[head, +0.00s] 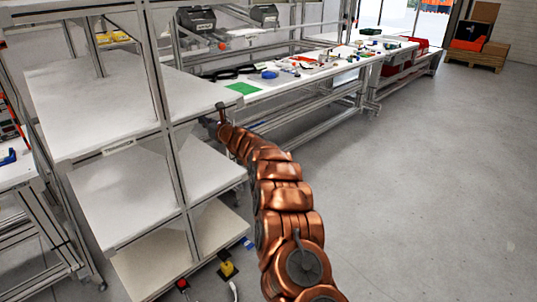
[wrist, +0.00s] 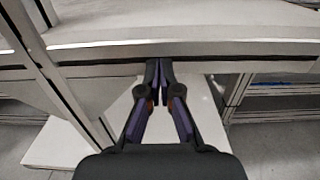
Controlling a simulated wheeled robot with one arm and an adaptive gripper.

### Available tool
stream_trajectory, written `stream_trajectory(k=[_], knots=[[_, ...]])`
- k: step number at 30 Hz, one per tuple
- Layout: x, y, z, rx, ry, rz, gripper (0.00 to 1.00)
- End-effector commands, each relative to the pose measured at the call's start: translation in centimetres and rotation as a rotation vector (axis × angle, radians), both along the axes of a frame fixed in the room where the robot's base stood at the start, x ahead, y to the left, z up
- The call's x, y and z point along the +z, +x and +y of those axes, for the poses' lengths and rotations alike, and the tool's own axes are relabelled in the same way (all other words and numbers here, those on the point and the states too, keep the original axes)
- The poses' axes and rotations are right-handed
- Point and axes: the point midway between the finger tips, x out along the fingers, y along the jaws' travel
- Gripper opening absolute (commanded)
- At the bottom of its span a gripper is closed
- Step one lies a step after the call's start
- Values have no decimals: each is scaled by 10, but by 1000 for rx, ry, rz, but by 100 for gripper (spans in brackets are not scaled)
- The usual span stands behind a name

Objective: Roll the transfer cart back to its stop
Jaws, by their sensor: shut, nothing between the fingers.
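The transfer cart (head: 121,148) stands at the left of the head view, a grey metal frame with several white shelves and a label on one shelf edge. My gripper (head: 219,110) is at the cart's right side, near the corner of an upper shelf, and is small and partly hidden by my copper-coloured arm. In the wrist view my gripper (wrist: 159,68) is shut and empty, its fingertips at the cart's grey shelf rail (wrist: 205,58). I cannot tell whether they touch it. I cannot make out the cart's stop for certain.
A long workbench (head: 262,86) with small parts and a green mat runs behind the cart. A yellow-and-black object (head: 227,268) and a red-and-black one (head: 183,286) are on the floor by the cart's base. Another table (head: 17,172) stands left. The floor (head: 430,180) to the right is clear.

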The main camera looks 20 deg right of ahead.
Motion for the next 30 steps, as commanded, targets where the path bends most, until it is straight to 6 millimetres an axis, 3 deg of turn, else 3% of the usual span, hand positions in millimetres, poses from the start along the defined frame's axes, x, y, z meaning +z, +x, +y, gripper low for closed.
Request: stream_trajectory(k=[23, 30], knots=[[10, 0, -14, -19, 5, -14, 0], [5, -12, -32, -27, 4, -12, 0]])
